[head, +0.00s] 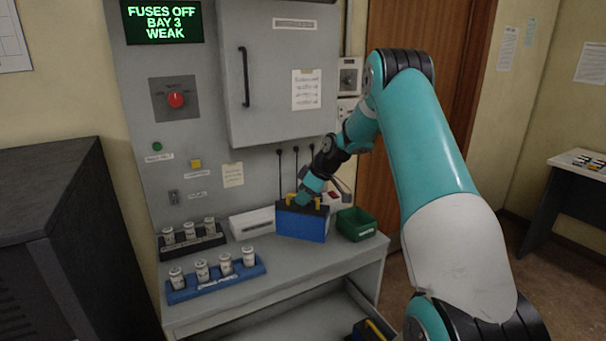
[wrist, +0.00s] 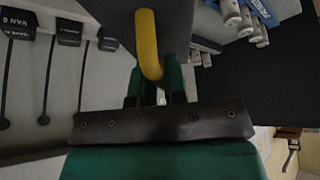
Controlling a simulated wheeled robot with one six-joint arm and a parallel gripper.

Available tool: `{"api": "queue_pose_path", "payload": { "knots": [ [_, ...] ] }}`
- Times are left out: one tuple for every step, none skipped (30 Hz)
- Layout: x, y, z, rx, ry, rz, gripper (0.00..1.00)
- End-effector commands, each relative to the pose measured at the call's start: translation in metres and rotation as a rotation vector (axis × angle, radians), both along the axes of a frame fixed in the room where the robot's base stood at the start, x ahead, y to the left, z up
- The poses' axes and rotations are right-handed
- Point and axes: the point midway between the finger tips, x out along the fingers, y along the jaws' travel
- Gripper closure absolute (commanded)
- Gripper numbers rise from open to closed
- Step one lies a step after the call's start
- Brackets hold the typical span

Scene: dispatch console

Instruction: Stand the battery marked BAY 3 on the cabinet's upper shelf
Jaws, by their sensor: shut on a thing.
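A blue battery (head: 301,224) with a dark top and yellow handle is upright at the back of the console desk. I cannot read a bay mark on it. My gripper (head: 303,199) reaches down onto its top. In the wrist view the jaws (wrist: 158,90) are shut on the yellow handle (wrist: 149,45). I cannot tell whether the battery touches the desk or hangs just above it. The grey wall cabinet (head: 270,80) is above, its door shut with a black handle at the left; its shelves are hidden. A screen (head: 163,22) reads "FUSES OFF BAY 3 WEAK".
A green bin (head: 355,224) is close right of the battery, a white box (head: 252,222) close left. A blue rack (head: 216,281) and a black rack (head: 192,244) hold labelled cylinders. Black cables hang behind the battery. Another yellow-handled item (head: 374,329) is low at the front.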

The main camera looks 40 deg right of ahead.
Motion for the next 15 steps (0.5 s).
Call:
{"api": "queue_pose_path", "payload": {
  "knots": [
    [0.001, 0.0, -0.003, 0.0, -0.004, 0.001, 1.0],
    [0.001, 0.0, -0.006, -0.001, -0.004, 0.001, 1.0],
    [0.002, 0.0, -0.009, -0.001, -0.006, 0.0, 1.0],
    [0.002, 0.0, -0.011, -0.001, -0.006, 0.001, 1.0],
    [0.002, 0.0, -0.013, -0.001, -0.006, 0.001, 1.0],
    [0.002, 0.0, -0.015, -0.001, -0.007, 0.002, 1.0],
    [0.002, 0.0, -0.017, -0.001, -0.005, 0.002, 1.0],
    [0.002, 0.0, -0.019, -0.001, -0.005, 0.002, 1.0],
    [0.002, 0.0, -0.023, -0.001, -0.005, 0.002, 1.0],
    [0.001, 0.0, -0.026, 0.0, -0.004, 0.001, 1.0],
    [0.001, 0.0, -0.031, 0.001, -0.003, 0.001, 1.0],
    [0.002, 0.0, -0.036, 0.001, -0.004, 0.0, 1.0],
    [0.001, 0.0, -0.04, 0.0, -0.004, 0.001, 1.0],
    [0.002, 0.0, -0.043, 0.0, -0.004, 0.001, 1.0],
    [0.002, 0.0, -0.047, -0.001, -0.004, 0.002, 1.0]
  ]
}}
